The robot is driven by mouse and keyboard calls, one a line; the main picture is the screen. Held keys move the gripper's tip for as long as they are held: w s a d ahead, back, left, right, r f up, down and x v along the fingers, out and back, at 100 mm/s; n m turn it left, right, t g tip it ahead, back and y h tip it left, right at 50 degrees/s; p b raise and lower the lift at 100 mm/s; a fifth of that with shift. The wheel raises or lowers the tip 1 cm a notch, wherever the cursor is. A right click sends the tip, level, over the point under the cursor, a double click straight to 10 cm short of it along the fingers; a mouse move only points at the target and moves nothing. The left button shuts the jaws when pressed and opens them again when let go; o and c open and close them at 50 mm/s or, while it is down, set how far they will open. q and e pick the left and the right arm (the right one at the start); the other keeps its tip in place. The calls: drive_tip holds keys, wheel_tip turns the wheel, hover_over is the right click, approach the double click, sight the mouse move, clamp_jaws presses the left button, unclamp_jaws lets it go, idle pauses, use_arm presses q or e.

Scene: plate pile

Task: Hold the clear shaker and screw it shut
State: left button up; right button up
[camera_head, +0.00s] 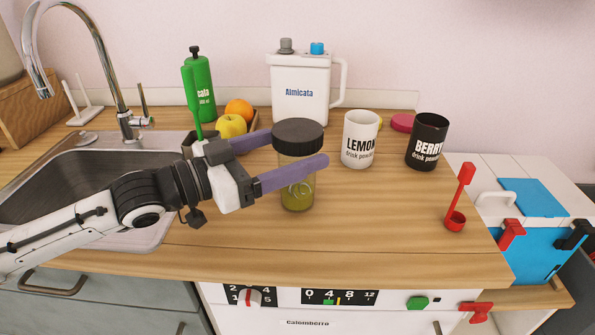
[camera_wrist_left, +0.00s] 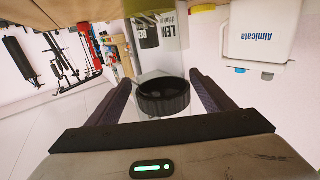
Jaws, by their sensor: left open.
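The clear shaker (camera_head: 299,197) stands upright on the wooden counter with greenish contents in its lower part. Its dark lid (camera_head: 298,134) sits on top; I cannot tell how tightly it is on. My left gripper (camera_head: 298,150) is open, with one purple finger behind the shaker and one in front, just below the lid. In the left wrist view the lid (camera_wrist_left: 163,97) shows between the two fingers (camera_wrist_left: 165,98). I cannot tell whether either finger touches the shaker. My right gripper is in neither view.
A white LEMON cup (camera_head: 360,140) and a black BERRY cup (camera_head: 427,141) stand to the right. A white Almicata jug (camera_head: 302,90) stands behind. A red scoop (camera_head: 456,218) is near the right edge. The sink (camera_head: 75,175) is left; the front counter is clear.

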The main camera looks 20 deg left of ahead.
use_arm(q)
drive_tip(key=x, duration=0.5)
drive_tip(key=shift+w+f, duration=0.2)
drive_tip(key=shift+f, duration=0.05)
drive_tip(key=shift+c, duration=0.4)
drive_tip(key=c, duration=1.1)
